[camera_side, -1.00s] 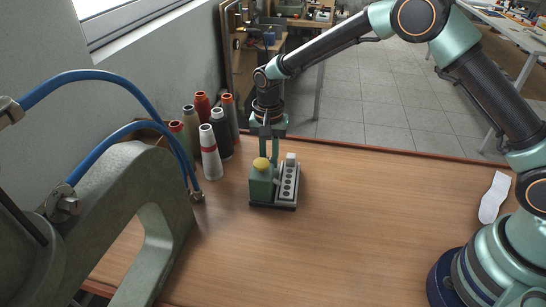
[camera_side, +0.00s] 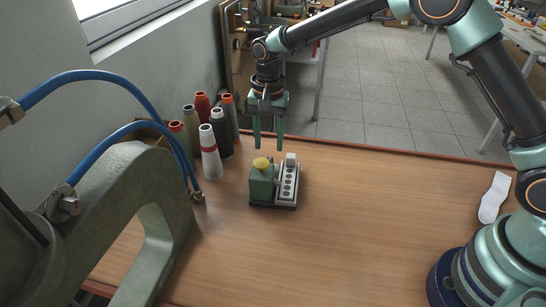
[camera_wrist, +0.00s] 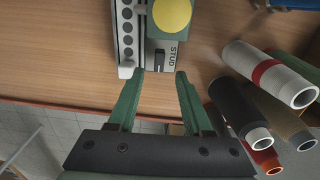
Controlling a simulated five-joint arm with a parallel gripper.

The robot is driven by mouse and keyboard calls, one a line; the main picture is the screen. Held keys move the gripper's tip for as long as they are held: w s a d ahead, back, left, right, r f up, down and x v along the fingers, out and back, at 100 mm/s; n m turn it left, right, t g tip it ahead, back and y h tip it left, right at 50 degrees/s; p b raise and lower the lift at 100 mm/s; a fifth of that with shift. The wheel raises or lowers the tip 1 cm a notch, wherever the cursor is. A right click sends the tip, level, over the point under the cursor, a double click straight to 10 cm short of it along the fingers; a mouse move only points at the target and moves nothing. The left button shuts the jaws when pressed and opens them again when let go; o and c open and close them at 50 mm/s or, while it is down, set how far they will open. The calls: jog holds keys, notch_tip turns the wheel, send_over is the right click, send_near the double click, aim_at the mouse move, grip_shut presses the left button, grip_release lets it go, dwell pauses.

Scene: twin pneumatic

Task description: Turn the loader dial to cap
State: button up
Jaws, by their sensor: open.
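The loader (camera_side: 262,187) is a small green block with a yellow round top (camera_side: 261,163), standing on a dark base on the table. Beside it is a pale strip with a row of dark holes (camera_side: 289,183). In the wrist view the yellow top (camera_wrist: 172,14) and the strip (camera_wrist: 127,35) show at the top. A label reading STUD (camera_wrist: 173,55) lies on the near face, with a small black piece (camera_wrist: 160,58) beside it; I cannot tell for sure that this is the dial. My gripper (camera_side: 268,146) is open and empty, above and behind the loader, apart from it.
Several thread cones (camera_side: 210,152) stand close to the left of my gripper; they also show at the right in the wrist view (camera_wrist: 268,75). A large green machine frame (camera_side: 125,185) with blue hoses fills the left. The table's right side is clear except a white flat piece (camera_side: 494,197).

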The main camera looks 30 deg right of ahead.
notch_tip(320, 180, up, 7)
jog(key=shift+f, duration=0.2)
dwell(0.3)
jog(key=s+d+r+n+t, duration=0.4)
jog(key=s+d+r+n, duration=0.2)
jog(key=s+d+r, duration=0.7)
jog(key=s+f+n+t, duration=0.1)
jog(key=s+f+n, duration=0.1)
jog(key=s, duration=0.5)
jog(key=shift+s+d+f+t, duration=0.3)
jog(key=shift+d+f, duration=0.1)
jog(key=shift+f, duration=0.35)
